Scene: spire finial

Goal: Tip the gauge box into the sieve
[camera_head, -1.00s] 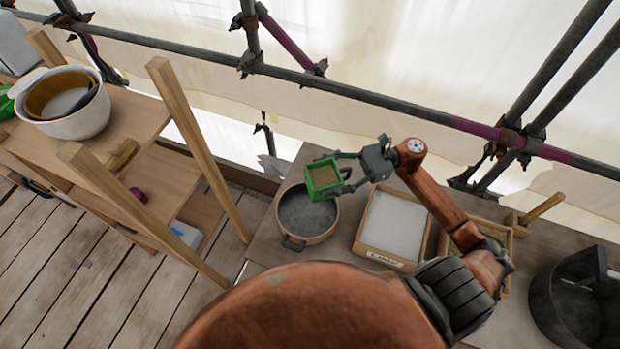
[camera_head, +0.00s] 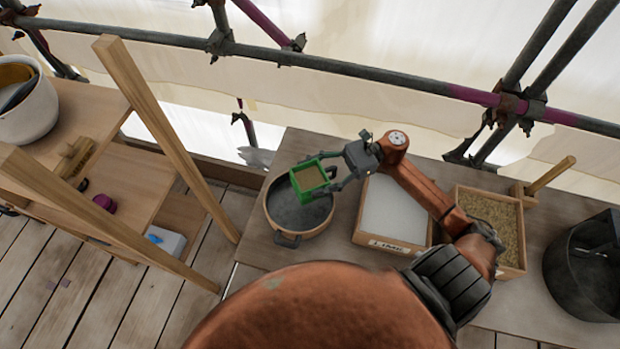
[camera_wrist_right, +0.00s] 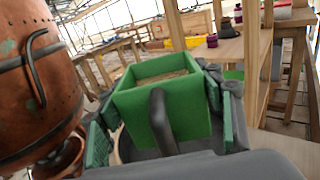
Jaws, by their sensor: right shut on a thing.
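The green gauge box (camera_head: 310,181) holds a tan, sandy filling and looks about upright. My right gripper (camera_head: 334,178) is shut on it from the right and holds it over the right part of the round sieve (camera_head: 272,214). In the right wrist view the gauge box (camera_wrist_right: 165,105) sits between the green finger pads of my right gripper (camera_wrist_right: 160,135), with its handle towards the camera. The sieve has a wooden rim and a dark grey inside; the box hides part of it. My left gripper does not show.
A tray of white powder labelled lime (camera_head: 395,215) and a tray of sand (camera_head: 493,218) stand right of the sieve. A dark bucket (camera_head: 575,275) is at the far right. Wooden posts (camera_head: 165,125) and shelves stand to the left. Scaffold tubes (camera_head: 330,65) run behind.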

